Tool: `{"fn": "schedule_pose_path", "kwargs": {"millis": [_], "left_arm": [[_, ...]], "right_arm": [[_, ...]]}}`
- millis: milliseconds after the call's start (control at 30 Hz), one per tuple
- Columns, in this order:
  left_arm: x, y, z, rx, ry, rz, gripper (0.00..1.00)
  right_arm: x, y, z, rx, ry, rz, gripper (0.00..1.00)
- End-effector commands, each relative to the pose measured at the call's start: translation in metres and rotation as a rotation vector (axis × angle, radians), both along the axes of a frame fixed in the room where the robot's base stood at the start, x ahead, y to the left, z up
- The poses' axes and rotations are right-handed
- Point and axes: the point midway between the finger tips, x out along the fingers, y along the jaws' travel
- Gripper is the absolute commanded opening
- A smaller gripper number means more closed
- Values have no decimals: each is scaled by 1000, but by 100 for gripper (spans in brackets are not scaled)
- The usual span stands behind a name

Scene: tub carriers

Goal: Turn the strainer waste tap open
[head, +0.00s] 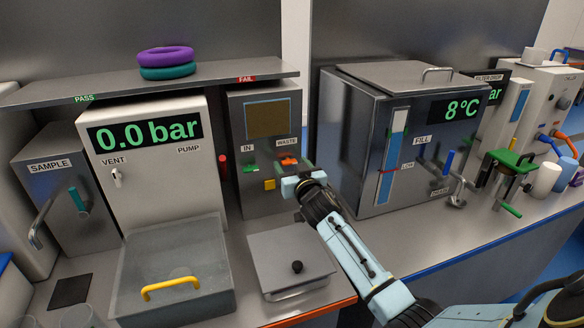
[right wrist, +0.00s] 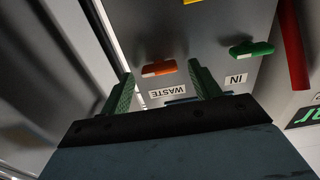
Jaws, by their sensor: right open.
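The strainer is a grey box (head: 237,112) with a dark window, standing between the pump unit and the 8 °C tank. Its orange waste tap (head: 289,161) sits under the WASTE label, with the handle lying crosswise; it also shows in the right wrist view (right wrist: 160,68). The green inlet tap (head: 251,169) is left of it, under the IN label. My right gripper (head: 293,172) is open in front of the strainer. In the right wrist view its two green fingers (right wrist: 161,80) stand on either side of the orange handle, with gaps. Contact is not visible. My left gripper is out of view.
A yellow knob (head: 269,184) is below the taps and a red post (head: 222,166) is left of the strainer. A lidded tray with a black knob (head: 291,268) lies in front. The 8 °C tank (head: 342,150) stands close on the right.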

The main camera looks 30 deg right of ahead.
Motion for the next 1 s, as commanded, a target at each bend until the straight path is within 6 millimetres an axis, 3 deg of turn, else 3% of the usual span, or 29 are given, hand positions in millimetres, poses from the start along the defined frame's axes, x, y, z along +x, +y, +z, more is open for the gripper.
{"fn": "schedule_pose_path", "kwargs": {"millis": [333,700,1000], "left_arm": [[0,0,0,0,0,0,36],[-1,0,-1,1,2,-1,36],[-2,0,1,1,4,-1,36]], "right_arm": [[4,-1,0,0,0,0,63],[3,-1,0,0,0,0,18],[3,-1,0,-43,11,0,18]]}}
